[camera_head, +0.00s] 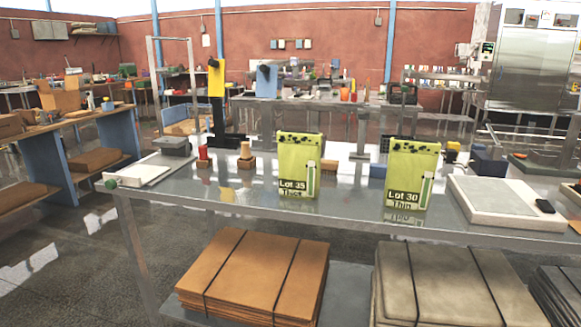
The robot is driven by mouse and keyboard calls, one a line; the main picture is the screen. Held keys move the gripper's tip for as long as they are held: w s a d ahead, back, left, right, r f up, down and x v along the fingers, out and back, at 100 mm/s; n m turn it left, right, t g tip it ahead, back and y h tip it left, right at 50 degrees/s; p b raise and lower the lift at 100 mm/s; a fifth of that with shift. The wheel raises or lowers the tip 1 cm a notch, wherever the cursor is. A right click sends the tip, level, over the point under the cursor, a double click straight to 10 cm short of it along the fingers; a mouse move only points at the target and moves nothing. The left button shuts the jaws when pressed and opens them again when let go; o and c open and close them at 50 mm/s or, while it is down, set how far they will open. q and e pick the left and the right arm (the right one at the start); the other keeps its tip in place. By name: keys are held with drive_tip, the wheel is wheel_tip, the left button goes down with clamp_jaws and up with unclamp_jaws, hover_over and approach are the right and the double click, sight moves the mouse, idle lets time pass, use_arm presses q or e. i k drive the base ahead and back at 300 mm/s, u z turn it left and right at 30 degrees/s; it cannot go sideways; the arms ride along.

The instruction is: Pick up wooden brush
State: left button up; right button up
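A small upright tan wooden piece (245,151) stands on a brown block on the metal table (225,187), left of the green bags. It may be the wooden brush, but it is too small to tell its bristles. A red upright piece (203,152) stands on a similar dark block to its left, apart from it. Neither of my grippers shows in the head view.
Green bags labelled Lot 35 (298,165) and Lot 30 (411,173) stand upright on the table. A pale tray (500,200) with a black item lies at right, a white flat tray (142,174) at left. Strapped cardboard stacks (255,275) fill the shelf below.

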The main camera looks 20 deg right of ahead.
sight(328, 166)
drive_tip(key=u, duration=0.15)
drive_tip(key=i, duration=0.9)
drive_tip(key=z, duration=0.35)
